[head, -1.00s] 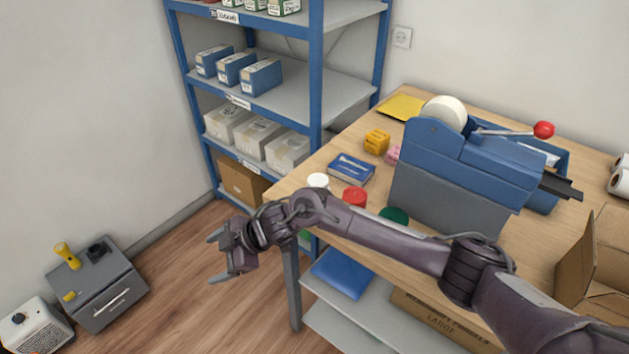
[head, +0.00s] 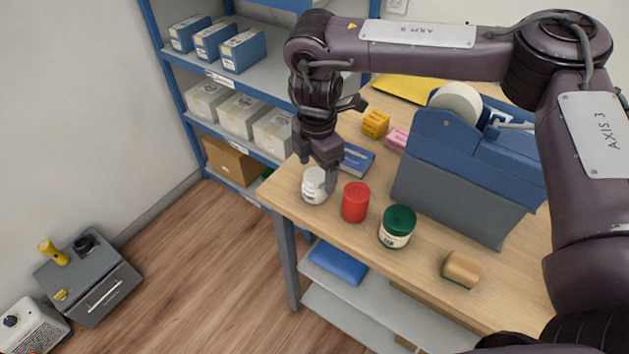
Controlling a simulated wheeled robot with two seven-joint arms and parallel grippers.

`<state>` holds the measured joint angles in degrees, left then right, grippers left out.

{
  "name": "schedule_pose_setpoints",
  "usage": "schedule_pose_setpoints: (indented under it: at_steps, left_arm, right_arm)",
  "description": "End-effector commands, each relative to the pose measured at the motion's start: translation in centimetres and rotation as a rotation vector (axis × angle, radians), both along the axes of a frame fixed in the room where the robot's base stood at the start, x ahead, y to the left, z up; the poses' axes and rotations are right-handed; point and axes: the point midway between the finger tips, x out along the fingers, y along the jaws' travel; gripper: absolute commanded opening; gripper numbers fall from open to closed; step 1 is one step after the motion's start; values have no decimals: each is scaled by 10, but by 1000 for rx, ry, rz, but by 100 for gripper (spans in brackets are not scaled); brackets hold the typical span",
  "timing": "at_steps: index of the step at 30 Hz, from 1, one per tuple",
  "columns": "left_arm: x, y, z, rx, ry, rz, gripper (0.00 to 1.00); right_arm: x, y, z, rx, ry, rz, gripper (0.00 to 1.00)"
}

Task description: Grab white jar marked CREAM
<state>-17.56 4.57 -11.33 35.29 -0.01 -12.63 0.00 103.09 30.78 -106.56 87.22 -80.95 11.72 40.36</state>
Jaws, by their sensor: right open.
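The white jar (head: 314,187) stands upright near the left corner of the wooden counter; its marking is too small to read. My right gripper (head: 319,180) points down right at the jar, with its fingers at the jar's upper part. It is open, and part of the jar's top is hidden by it. I cannot tell whether a finger touches the jar. A red jar (head: 355,203) stands just to the right, and a jar with a green lid (head: 397,227) stands further right. My left gripper is not in view.
A blue shelf (head: 172,100) with boxes stands behind.

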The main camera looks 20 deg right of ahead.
Motion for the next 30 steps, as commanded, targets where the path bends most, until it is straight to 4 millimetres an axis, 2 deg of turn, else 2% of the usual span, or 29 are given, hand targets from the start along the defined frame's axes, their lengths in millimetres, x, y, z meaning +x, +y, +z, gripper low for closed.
schedule_pose_setpoints:
  at_steps: [3,9,19,30]
  left_arm:
    - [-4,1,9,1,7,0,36]
    - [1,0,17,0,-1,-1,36]
    - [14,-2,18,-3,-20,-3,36]
    - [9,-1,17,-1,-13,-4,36]
  right_arm:
    - [0,1,-13,-1,2,2,78]
    - [0,2,-43,0,1,0,78]
    - [1,3,-50,2,-3,1,76]
    - [1,3,-50,1,-2,1,28]
